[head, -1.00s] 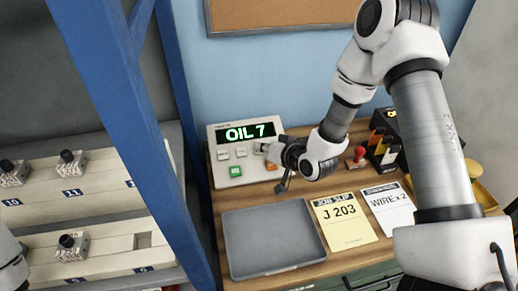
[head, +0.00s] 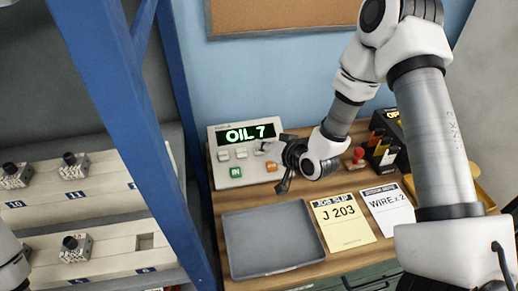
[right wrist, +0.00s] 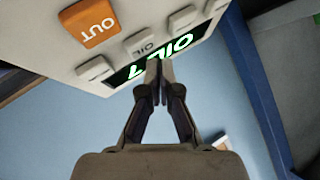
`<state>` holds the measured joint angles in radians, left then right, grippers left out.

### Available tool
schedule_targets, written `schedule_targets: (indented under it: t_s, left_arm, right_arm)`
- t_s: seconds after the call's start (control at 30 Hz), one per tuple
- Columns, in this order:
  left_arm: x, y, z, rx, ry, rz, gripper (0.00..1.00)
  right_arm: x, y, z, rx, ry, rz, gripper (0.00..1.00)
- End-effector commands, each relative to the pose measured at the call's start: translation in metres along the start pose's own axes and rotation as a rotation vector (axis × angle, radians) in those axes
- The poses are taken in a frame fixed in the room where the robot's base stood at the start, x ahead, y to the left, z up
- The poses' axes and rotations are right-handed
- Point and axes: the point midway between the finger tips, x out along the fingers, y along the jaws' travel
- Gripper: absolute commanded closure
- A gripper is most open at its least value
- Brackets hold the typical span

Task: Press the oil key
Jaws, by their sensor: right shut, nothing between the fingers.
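The control box (head: 214,141) stands at the back of the bench. Its display (head: 249,133) reads "OIL 7" in green. The oil key (right wrist: 140,44), a pale grey key marked OIL, shows upside down in the right wrist view, beside the orange OUT key (right wrist: 88,22). My right gripper (right wrist: 160,70) is shut and empty. Its fingertips overlap the display in that view, just beside the oil key; I cannot tell any contact. In the head view my right gripper (head: 270,148) covers part of the key row. My left gripper is not in view.
A grey tray (head: 235,250) lies in front of the box, with a J 203 job slip (head: 342,222) and a WIRE x 2 sheet (head: 388,208) to its right. A red stamp (head: 358,156) stands behind. A blue rack post (head: 150,150) rises at the left.

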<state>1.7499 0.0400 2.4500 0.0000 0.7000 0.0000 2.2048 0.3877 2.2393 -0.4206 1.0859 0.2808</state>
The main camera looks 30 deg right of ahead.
Motion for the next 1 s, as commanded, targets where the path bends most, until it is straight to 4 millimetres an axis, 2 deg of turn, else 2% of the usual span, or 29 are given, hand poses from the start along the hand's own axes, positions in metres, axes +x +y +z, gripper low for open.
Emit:
schedule_targets:
  t_s: [0.5,1.0]
  left_arm:
    - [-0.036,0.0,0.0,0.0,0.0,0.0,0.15]
    - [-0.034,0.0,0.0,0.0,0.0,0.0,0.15]
  right_arm:
    - [-0.034,-0.025,-0.026,0.0,0.001,0.0,1.0]
    - [-0.034,-0.025,-0.025,0.0,0.0,0.0,1.0]
